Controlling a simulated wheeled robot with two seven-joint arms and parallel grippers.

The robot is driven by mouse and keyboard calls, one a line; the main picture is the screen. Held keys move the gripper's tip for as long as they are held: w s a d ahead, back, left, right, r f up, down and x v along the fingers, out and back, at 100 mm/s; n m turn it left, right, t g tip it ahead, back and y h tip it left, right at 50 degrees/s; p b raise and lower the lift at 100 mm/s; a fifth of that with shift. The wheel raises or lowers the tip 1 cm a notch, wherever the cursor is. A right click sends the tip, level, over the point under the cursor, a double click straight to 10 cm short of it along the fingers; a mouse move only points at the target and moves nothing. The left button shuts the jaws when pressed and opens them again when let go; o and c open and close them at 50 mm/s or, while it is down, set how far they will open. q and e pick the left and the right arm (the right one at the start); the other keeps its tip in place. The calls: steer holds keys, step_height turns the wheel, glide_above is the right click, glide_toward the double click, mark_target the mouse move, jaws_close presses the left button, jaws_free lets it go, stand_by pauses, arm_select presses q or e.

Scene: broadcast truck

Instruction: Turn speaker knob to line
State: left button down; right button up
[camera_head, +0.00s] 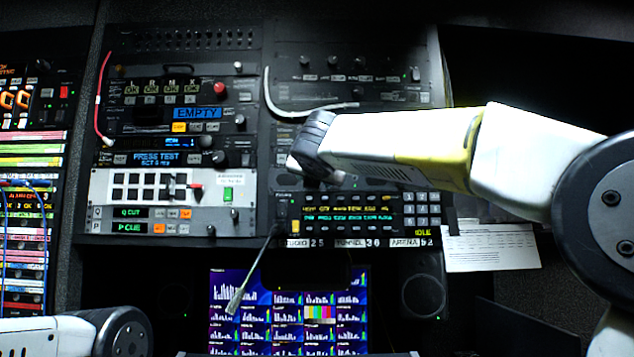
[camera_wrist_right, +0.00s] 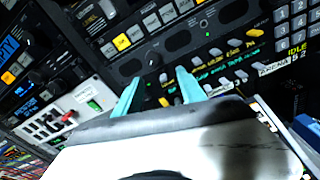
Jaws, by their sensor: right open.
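My right gripper (camera_wrist_right: 160,88) is open, its two teal fingers apart and pointing at the rack panel with the green-lettered display (camera_wrist_right: 225,72). Small knobs and buttons show between and beyond the fingertips. I cannot tell whether the fingers touch the panel. In the head view the right hand (camera_head: 308,150) is over the upper left of this intercom panel (camera_head: 350,213) and hides part of it. No label in either view lets me tell which knob is the speaker knob or where its line is. My left gripper is out of view; only part of the left arm shows at bottom left.
Left of the hand are a white button panel (camera_head: 145,190), a red knob (camera_head: 219,88) and black knobs (camera_head: 240,121). A white cable (camera_head: 310,110) hangs above the hand. Paper (camera_head: 492,246) hangs at right.

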steer(key=w+r+n, duration=0.1)
steer(key=w, duration=0.7)
steer(key=shift+a+r, duration=0.3)
steer(key=shift+a, duration=0.15)
steer(key=shift+c, duration=0.5)
jaws_close()
